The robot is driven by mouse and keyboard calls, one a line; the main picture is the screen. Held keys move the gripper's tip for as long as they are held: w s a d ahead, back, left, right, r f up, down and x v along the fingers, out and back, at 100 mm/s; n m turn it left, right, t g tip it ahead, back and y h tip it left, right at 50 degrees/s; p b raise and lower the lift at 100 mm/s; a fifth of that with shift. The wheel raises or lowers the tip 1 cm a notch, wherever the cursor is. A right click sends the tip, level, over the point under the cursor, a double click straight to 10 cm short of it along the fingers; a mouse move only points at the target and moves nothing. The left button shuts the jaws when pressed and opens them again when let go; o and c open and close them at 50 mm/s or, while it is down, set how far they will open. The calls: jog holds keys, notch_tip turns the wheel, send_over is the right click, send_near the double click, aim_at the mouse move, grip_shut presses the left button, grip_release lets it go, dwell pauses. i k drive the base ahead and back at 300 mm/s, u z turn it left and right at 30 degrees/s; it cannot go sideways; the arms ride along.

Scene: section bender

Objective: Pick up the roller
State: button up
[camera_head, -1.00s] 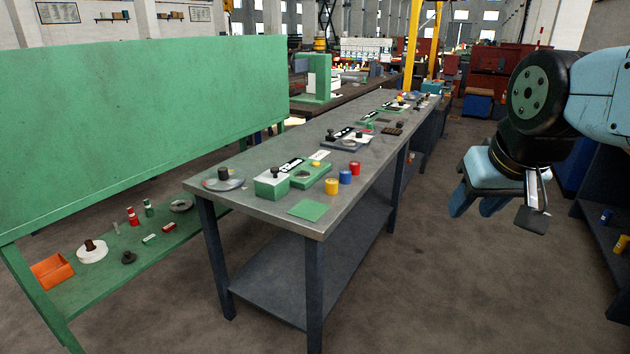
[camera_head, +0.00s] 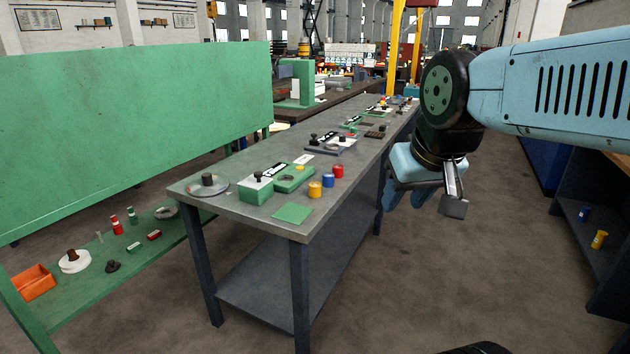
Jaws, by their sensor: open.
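Three short cylinders stand upright on the grey metal table (camera_head: 245,217): a yellow cylinder (camera_head: 315,190), a blue cylinder (camera_head: 328,181) and a red cylinder (camera_head: 338,171). I cannot tell which thing here is the roller. A round grey disc with a dark knob (camera_head: 208,185) lies at the table's near left corner. My gripper (camera_head: 405,194) is open and points down, to the right of the table's long edge and apart from the cylinders. Nothing shows between its fingers.
A green box with a black knob (camera_head: 256,190), a green fixture (camera_head: 292,180) and a flat green plate (camera_head: 292,213) are near the cylinders. A green shelf (camera_head: 75,308) with small parts stands left. A dark shelf (camera_head: 590,240) stands right. The floor between is clear.

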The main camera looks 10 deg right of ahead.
aim_at(328, 181)
jog(key=i, duration=0.9)
jog(key=z, duration=0.05)
